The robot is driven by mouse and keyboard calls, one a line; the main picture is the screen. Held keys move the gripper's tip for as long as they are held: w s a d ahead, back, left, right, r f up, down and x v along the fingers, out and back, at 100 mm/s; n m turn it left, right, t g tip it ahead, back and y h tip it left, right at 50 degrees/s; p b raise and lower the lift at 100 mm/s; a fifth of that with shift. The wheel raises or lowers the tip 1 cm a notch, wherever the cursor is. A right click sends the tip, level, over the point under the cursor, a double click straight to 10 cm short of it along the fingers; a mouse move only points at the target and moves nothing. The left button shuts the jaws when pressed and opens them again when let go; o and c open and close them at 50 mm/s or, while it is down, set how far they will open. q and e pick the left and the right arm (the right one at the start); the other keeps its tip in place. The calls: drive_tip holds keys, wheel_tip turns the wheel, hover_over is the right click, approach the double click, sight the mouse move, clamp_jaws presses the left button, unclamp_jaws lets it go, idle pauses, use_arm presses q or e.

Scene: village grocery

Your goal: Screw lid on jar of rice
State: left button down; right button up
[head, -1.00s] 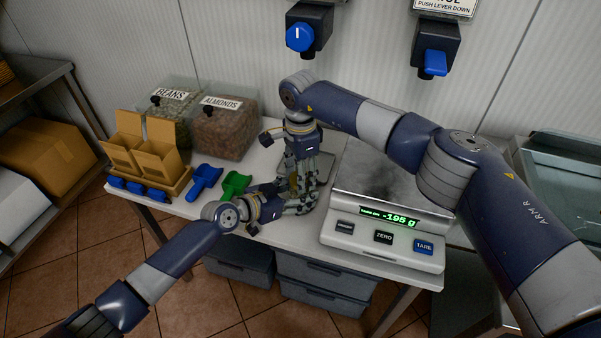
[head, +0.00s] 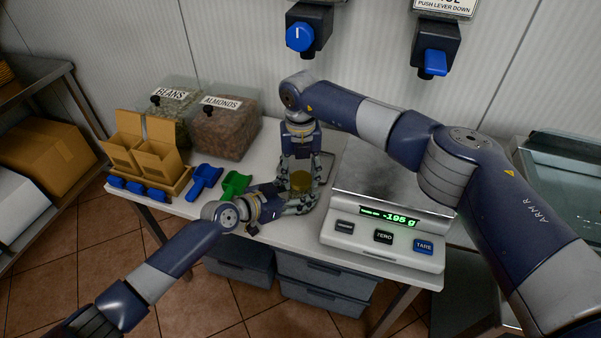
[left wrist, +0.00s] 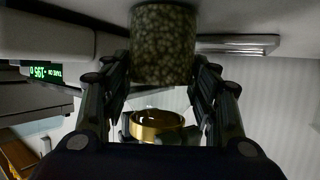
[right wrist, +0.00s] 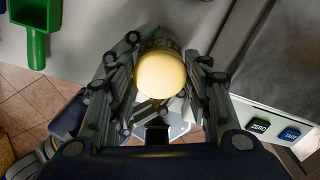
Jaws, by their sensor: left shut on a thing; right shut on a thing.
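The gold lid (head: 301,181) is between the fingers of my right gripper (head: 300,180), which points down over the table and is shut on it. In the right wrist view the lid (right wrist: 161,75) covers most of the jar (right wrist: 160,43). In the left wrist view the jar (left wrist: 163,45), with speckled greenish-brown contents, sits between the fingers of my left gripper (left wrist: 163,65), shut on it. There the lid (left wrist: 157,122) shows its underside, with a visible gap to the jar. In the head view, fingers and lid largely hide the jar.
A scale (head: 385,240) reading -195 g stands close right of the grippers. Green (head: 234,184) and blue (head: 205,178) scoops, a cardboard box holder (head: 150,183) and bins of beans (head: 172,117) and almonds (head: 225,130) are left. The table's front edge is close.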

use_arm(q)
drive_tip(key=shift+f, duration=0.1)
use_arm(e)
drive_tip(key=m, duration=0.3)
drive_tip(key=shift+s, duration=0.1)
drive_tip(key=o, duration=1.2)
drive_tip(key=shift+c, duration=0.2)
drive_tip(key=shift+r, duration=2.3)
drive_tip(key=shift+c, duration=0.2)
